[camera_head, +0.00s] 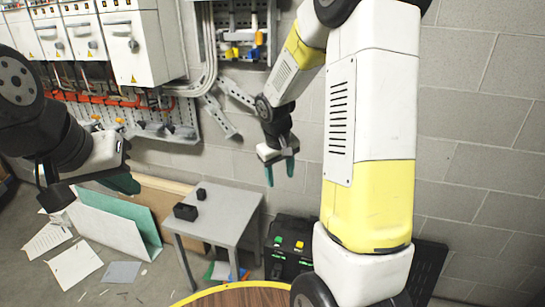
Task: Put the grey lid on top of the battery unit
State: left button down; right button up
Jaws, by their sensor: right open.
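A black box (280,264) with a yellow and a green part on top stands on the floor by the wall, right of a grey table; it looks like the battery unit. My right arm hides its right side. I cannot pick out the grey lid for certain. My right gripper (281,174) points down with its teal fingers apart and nothing between them, above and behind the table's right side. My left gripper (122,183) is at the left; its teal fingertips overlap in view, so its opening is unclear.
The grey table (228,205) carries two small black blocks (186,211). White and green boards (115,222) lean left of it. Papers (75,264) and a grey sheet (122,272) lie on the floor. A round wooden top (240,298) is at the front. Electrical cabinets (140,45) hang at upper left.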

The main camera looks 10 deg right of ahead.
jog(key=s+a+r+m+t+y, duration=0.1)
jog(key=s+a+r+t, duration=0.1)
jog(key=s+r, duration=0.7)
jog(key=s+a+r+m+t+y, duration=0.1)
jog(key=s+a+r+t+y, duration=0.1)
jog(key=s+r, duration=0.6)
jog(key=s+a, duration=0.1)
jog(key=s, duration=0.3)
jog(key=shift+r+y, duration=0.3)
jog(key=shift+r, duration=0.05)
jog(key=shift+s, duration=0.1)
